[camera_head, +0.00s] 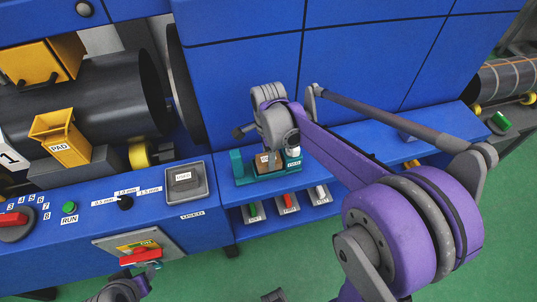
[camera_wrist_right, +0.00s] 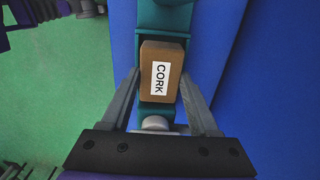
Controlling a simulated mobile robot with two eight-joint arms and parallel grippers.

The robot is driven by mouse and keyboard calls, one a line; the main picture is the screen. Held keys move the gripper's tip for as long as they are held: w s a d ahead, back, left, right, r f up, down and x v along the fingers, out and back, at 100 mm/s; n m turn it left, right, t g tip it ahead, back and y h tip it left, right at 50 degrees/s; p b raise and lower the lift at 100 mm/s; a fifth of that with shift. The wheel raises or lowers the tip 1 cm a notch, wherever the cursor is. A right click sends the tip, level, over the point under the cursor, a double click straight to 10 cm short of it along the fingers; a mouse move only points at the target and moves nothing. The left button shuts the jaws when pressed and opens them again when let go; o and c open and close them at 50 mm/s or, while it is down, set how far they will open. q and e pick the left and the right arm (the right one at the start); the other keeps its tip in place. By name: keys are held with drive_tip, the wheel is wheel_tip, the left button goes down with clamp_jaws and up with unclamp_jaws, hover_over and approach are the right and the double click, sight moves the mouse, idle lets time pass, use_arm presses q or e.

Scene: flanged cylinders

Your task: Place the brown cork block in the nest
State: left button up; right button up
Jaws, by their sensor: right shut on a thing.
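The brown cork block (camera_wrist_right: 172,60), labelled CORK, stands between the two fingers of my right gripper (camera_wrist_right: 160,80), which is shut on it. The block is over or in a teal holder (camera_wrist_right: 165,17), which shows above and below it in the wrist view; I cannot tell whether it is seated. In the head view the cork block (camera_head: 262,162) shows small below my right wrist, at the teal holder (camera_head: 238,168) on the blue ledge. The nest is not labelled; the teal holder may be it. My left gripper (camera_head: 148,272) is at the lower left, its jaws unclear.
A white-topped piece (camera_head: 293,152) stands at the holder's right. A grey box (camera_head: 186,183) and a panel with a red handle (camera_head: 140,257) lie left. Blue wall panels rise behind.

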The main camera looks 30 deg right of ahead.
drive_tip(key=shift+f+b, duration=0.4)
drive_tip(key=shift+f, duration=0.2)
drive_tip(key=o, duration=1.4)
wheel_tip(320, 180, up, 11)
drive_tip(key=shift+f+p, duration=0.1)
drive_tip(key=shift+p, duration=0.35)
drive_tip(key=s+a+f+n+t, duration=0.1)
drive_tip(key=s+a+f+n, duration=0.1)
drive_tip(key=s+n, duration=0.3)
drive_tip(key=s+a+f+n+t, duration=0.2)
drive_tip(key=s+n, duration=0.3)
drive_tip(key=n, duration=0.3)
drive_tip(key=s+a+f+n+t, duration=0.2)
drive_tip(key=s+f+n, duration=0.2)
drive_tip(key=n, duration=0.3)
drive_tip(key=shift+s+a+f+n+p, duration=0.15)
drive_tip(key=shift+s+a, duration=0.05)
drive_tip(key=shift+s, duration=0.2)
drive_tip(key=shift+s+a+f+n+p, duration=0.1)
drive_tip(key=shift+s+a+n+p, duration=0.1)
drive_tip(key=shift+s, duration=0.2)
